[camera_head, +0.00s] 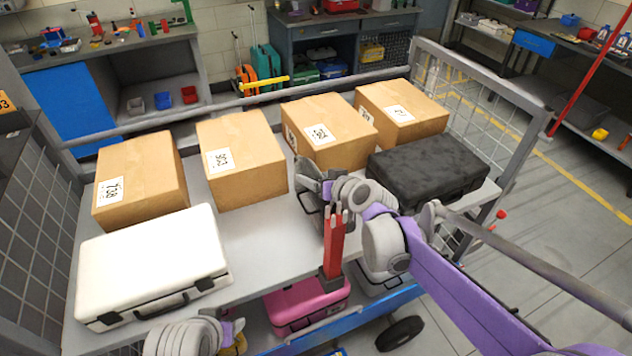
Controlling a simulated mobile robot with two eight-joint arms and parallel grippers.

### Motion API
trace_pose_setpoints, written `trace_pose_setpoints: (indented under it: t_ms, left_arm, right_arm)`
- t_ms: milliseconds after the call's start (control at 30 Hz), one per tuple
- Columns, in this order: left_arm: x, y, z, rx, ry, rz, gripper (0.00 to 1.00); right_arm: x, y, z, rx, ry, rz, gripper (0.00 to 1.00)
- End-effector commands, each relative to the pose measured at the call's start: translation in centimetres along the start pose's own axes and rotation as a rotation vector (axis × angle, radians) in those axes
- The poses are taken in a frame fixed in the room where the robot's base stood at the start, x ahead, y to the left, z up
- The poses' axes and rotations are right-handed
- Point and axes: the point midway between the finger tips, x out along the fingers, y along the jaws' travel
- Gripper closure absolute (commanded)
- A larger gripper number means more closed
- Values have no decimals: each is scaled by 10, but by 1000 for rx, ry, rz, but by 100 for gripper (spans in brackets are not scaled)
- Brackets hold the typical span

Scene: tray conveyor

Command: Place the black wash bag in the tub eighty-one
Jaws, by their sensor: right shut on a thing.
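My right gripper (312,182) is over the front middle of the grey table and points left. It is shut on a small dark thing (311,206), mostly hidden by the gripper and wrist. I cannot tell whether this is the black wash bag. No tub marked eighty-one can be made out. A large black hard case (428,172) lies at the right of the table, behind my right arm.
Several labelled cardboard boxes (240,165) line the table's back. A white case (150,262) lies front left. A red upright piece (334,245) is beside my right wrist. A pink case (305,303) sits on the lower level. The table's left middle is clear.

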Motion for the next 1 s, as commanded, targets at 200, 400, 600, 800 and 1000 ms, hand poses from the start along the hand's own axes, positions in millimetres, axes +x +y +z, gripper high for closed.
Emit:
trace_pose_setpoints:
  t_ms: [200, 400, 600, 800, 1000]
  left_arm:
    - [2, 0, 3, 0, -3, 0, 43]
    - [2, 0, 3, 0, -3, 0, 43]
    - [2, 0, 3, 0, -3, 0, 43]
    - [2, 0, 2, 0, -2, 0, 43]
    - [0, 0, 1, 0, 0, 0, 43]
  right_arm:
    - [1, 1, 4, -1, 1, 0, 100]
    - [1, 1, 5, -1, 1, 0, 16]
    - [1, 1, 5, -1, 1, 0, 0]
    - [-2, 1, 3, 0, 2, 0, 0]
    - [-28, 1, 3, 0, 2, 2, 0]
